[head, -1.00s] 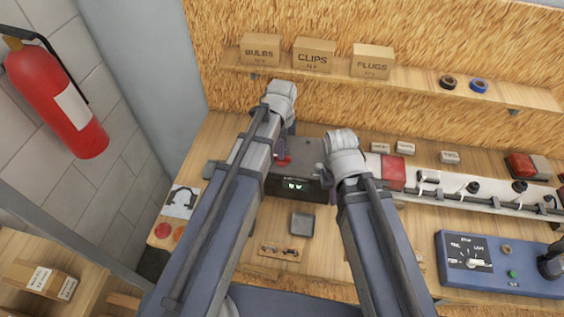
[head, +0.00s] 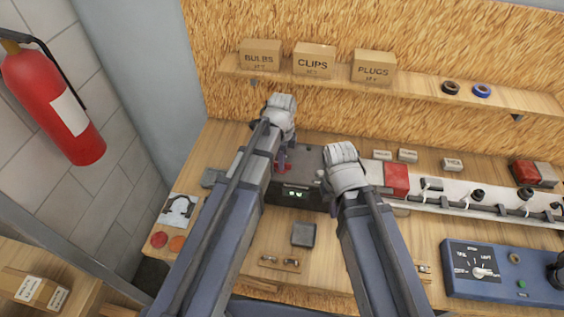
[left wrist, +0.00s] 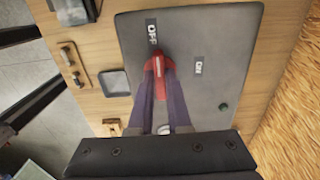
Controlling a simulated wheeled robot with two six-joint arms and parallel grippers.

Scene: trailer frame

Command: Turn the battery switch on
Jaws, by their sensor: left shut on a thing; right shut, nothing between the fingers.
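The battery switch is a red handle (left wrist: 158,72) on top of a grey box (left wrist: 215,30), which also shows in the head view (head: 312,152). In the left wrist view the handle points at the OFF label (left wrist: 152,32); the ON label (left wrist: 198,67) is to its right. My left gripper (left wrist: 158,80) is shut on the red handle, a finger on each side; in the head view its arm hides part of the box. My right gripper (head: 322,182) is by the box's right side, shut and empty, with its fingertips mostly hidden by its wrist.
A small dark tray (head: 304,234) and a wooden strip with clips (head: 280,262) lie in front of the box. A white rail with plugs (head: 455,196) and a blue tester (head: 500,270) stand to the right. A shelf with cartons (head: 313,60) is above.

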